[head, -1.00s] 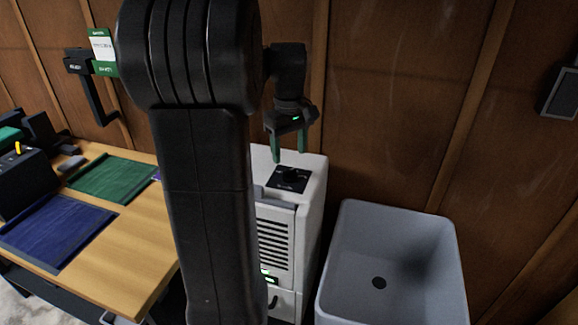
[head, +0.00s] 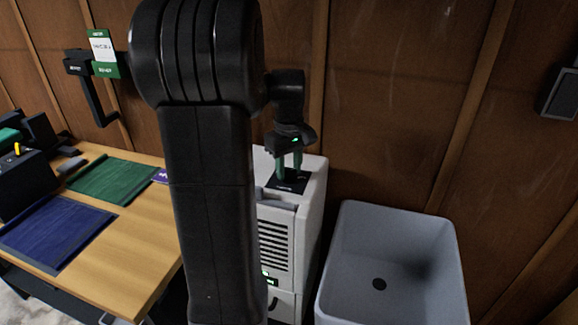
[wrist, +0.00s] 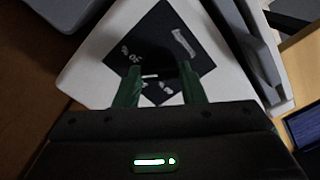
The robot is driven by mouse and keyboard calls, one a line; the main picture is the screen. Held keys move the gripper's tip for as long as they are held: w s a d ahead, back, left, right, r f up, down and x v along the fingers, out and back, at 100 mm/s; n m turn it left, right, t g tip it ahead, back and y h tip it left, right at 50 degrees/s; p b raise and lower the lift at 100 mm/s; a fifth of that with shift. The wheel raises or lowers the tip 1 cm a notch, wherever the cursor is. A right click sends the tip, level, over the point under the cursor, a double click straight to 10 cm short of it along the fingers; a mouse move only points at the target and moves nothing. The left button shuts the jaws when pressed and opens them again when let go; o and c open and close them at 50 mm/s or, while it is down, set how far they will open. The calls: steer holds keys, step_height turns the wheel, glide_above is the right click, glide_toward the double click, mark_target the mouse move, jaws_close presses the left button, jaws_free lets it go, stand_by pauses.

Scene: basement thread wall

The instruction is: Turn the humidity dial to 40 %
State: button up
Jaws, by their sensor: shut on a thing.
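The white dehumidifier (head: 312,200) stands between the table and the sink, with a black dial plate on its top (head: 291,187). My gripper (head: 289,172) points down over that plate, its green fingers reaching to it. In the wrist view the two green fingers (wrist: 160,88) are on either side of the dark dial (wrist: 152,62), shut on it. A short white mark (wrist: 150,76) shows between the fingers. White print shows on the plate (wrist: 184,42), partly too blurred to read, and the fingers hide part of the plate.
A grey sink (head: 345,270) stands right of the dehumidifier. A wooden table (head: 135,235) with a green mat (head: 115,180) and a blue mat (head: 55,230) is at left. The wooden wall (head: 390,100) is close behind.

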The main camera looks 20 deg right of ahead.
mark_target(289, 171)
steer(key=shift+r+m+p, duration=0.15)
steer(key=shift+m+p, duration=0.6)
steer(key=shift+m, duration=0.45)
steer(key=shift+m+p, duration=0.3)
steer(key=shift+m, duration=0.9)
steer(key=o, duration=1)
step_height(289, 171, up, 14)
steer(key=shift+f, duration=0.2)
steer(key=shift+f, duration=0.15)
step_height(289, 171, down, 14)
steer(key=shift+r+n, duration=0.2)
steer(key=shift+n, duration=0.3)
